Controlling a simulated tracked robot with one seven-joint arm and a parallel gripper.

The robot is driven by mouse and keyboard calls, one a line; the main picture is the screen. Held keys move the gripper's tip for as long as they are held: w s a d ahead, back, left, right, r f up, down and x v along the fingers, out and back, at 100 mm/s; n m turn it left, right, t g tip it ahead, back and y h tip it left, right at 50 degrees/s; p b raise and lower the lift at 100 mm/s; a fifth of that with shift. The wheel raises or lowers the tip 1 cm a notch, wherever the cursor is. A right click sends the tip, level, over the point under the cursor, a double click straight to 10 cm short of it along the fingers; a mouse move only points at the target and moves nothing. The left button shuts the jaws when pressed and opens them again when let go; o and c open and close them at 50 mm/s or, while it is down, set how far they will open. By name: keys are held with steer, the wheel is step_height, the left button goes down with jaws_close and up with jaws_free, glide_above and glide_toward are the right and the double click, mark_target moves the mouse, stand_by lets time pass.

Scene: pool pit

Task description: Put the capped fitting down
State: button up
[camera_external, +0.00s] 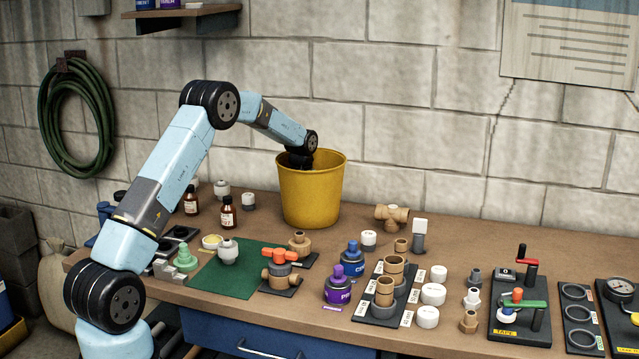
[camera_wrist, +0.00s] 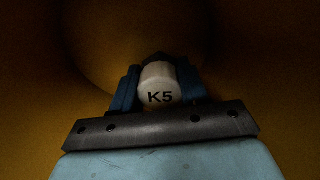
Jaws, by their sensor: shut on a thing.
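My gripper (camera_wrist: 159,88) is shut on the capped fitting (camera_wrist: 158,84), which shows in the wrist view as a pale cap marked "K5" between two blue fingers. Most of the fitting below the cap is hidden. In the external view my arm reaches into the yellow bucket (camera_external: 311,198) from above, and its end is hidden behind the rim. Dark yellow bucket wall (camera_wrist: 40,75) surrounds the gripper in the wrist view. I cannot tell whether the fitting touches the bottom.
The bucket stands at the back of the workbench (camera_external: 450,235) near the block wall. A green mat (camera_external: 225,281) with a grey fitting lies in front of it. Brown bottles (camera_external: 227,212) stand to the left. A brass tee (camera_external: 392,216) and several white caps (camera_external: 433,294) are to the right.

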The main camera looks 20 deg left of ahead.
steer(key=shift+f, duration=0.35)
steer(key=o, duration=1.1)
step_height(320, 180, up, 12)
steer(key=shift+r, duration=0.1)
steer(key=shift+o, duration=0.3)
